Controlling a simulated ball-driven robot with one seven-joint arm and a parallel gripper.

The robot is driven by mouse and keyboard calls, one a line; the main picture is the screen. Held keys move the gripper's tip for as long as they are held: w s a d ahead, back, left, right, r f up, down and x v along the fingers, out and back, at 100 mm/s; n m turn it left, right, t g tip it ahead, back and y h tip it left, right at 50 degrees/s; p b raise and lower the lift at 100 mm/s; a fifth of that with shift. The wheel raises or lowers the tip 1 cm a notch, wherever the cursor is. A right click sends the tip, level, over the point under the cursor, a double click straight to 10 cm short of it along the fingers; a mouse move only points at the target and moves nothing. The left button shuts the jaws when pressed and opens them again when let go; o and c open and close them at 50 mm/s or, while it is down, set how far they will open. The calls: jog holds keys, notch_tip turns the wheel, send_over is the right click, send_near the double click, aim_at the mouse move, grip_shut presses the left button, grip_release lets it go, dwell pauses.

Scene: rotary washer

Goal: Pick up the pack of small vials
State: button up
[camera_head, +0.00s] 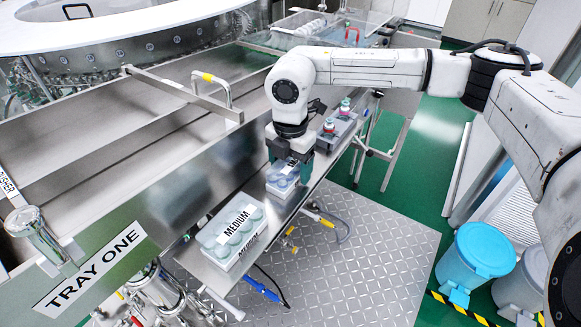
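A small clear-lidded pack (282,181) with bluish round tops sits on the narrow metal shelf. It looks like the pack of small vials, but no label on it can be read. My gripper (288,168) points down over this pack, with its fingers at or very near the pack's upper part. The fingertips are partly hidden by the gripper body, so I cannot tell whether they touch or grasp it. The pack appears to be at shelf height. A larger pack marked MEDIUM (232,232) stands nearer on the same shelf, apart from my gripper.
A grey holder (342,128) with red-capped containers stands farther along the shelf. The metal trough marked TRAY ONE (90,268) lies to the left, with a raised handle (212,85). A blue lidded bin (478,256) stands at the lower right. The chequered floor plate is mostly clear.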

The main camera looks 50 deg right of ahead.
jog(key=c, duration=0.9)
jog(key=shift+c, duration=0.2)
jog(key=shift+r, duration=0.15)
